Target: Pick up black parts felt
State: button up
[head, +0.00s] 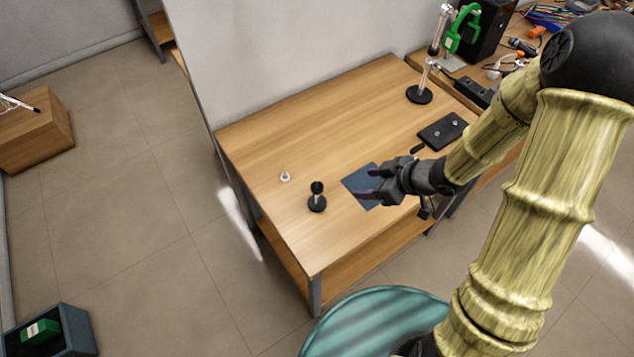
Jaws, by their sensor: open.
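A thin dark blue-grey sheet (354,184) lies flat on the wooden table, partly hidden by my gripper. A black rectangular pad (431,137) with a few small round metal pieces on it lies further back on the right. I cannot tell for certain which of the two is the black parts felt. My gripper (373,184) is open, with its fingers pointing left over the blue-grey sheet. No object shows between the fingers. The height of the fingers above the sheet is hard to tell.
On the table (300,145), a small black stand (317,203) and a small metal piece (285,176) are left of the sheet. A clear rod on a black base (419,95) stands at the back. A side bench holds a green clamp (463,28). The table's left part is mostly free.

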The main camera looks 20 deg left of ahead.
jog(key=shift+s+a, duration=0.1)
jog(key=shift+a, duration=0.05)
jog(key=x, duration=1.2)
jog(key=shift+p, duration=0.35)
jog(key=shift+a, duration=0.15)
